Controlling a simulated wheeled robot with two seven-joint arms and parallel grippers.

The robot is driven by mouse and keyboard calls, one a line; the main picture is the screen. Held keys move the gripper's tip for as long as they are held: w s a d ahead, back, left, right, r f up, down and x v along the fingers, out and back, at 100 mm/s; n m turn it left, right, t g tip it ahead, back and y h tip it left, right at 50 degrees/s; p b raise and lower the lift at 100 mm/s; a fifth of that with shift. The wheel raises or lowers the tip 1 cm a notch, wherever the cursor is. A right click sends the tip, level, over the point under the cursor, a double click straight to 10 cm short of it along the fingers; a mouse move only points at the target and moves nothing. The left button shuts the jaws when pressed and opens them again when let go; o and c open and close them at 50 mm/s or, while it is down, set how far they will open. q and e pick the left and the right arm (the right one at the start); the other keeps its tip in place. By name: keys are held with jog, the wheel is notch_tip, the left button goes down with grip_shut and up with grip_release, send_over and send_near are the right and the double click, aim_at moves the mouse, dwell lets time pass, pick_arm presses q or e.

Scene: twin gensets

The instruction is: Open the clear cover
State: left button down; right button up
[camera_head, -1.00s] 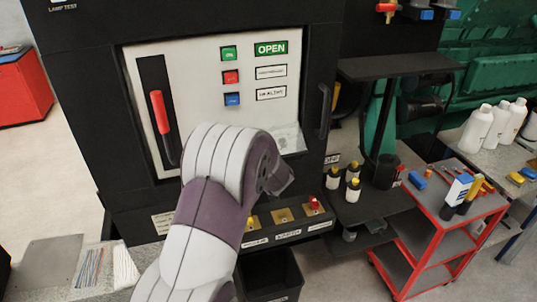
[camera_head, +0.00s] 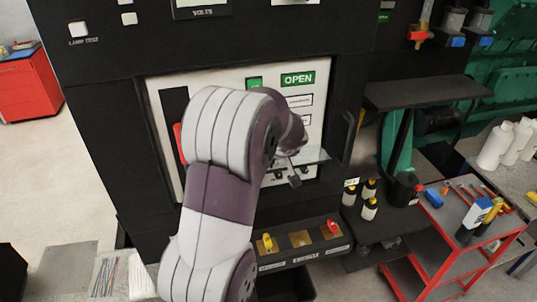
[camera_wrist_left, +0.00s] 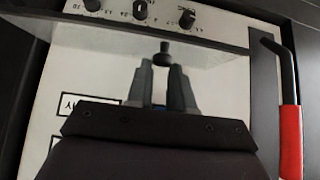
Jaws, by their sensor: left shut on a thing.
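The clear cover (camera_head: 315,156) is a see-through plate at the lower right of the white panel. It stands out from the panel, tilted up, with dark dials (camera_head: 280,172) showing below it. In the left wrist view the cover (camera_wrist_left: 105,45) spans the upper part, with several black dials (camera_wrist_left: 140,10) beyond its edge. My left gripper (camera_head: 294,178) is in front of the panel at the cover. In the left wrist view its fingers (camera_wrist_left: 163,72) are shut on the cover's small black knob (camera_wrist_left: 163,52). My left arm hides part of the panel. My right gripper is not in view.
A red-handled lever (camera_wrist_left: 290,130) is beside the gripper on the panel. A black door handle (camera_head: 348,135) sticks out to the right. A ledge with yellow and red switches (camera_head: 300,240) lies below. Small bottles (camera_head: 369,200) and a red cart (camera_head: 455,225) stand right.

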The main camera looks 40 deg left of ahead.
pick_arm(q)
jog(key=shift+f, duration=0.25)
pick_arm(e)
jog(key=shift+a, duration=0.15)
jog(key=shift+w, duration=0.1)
pick_arm(q)
jog(key=c, duration=1)
grip_release()
jog(key=shift+a, duration=0.1)
jog(key=shift+w+a, duration=0.2)
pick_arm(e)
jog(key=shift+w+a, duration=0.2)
pick_arm(q)
jog(key=b+v, duration=0.1)
jog(key=v, duration=1.1)
jog(key=shift+r, duration=0.4)
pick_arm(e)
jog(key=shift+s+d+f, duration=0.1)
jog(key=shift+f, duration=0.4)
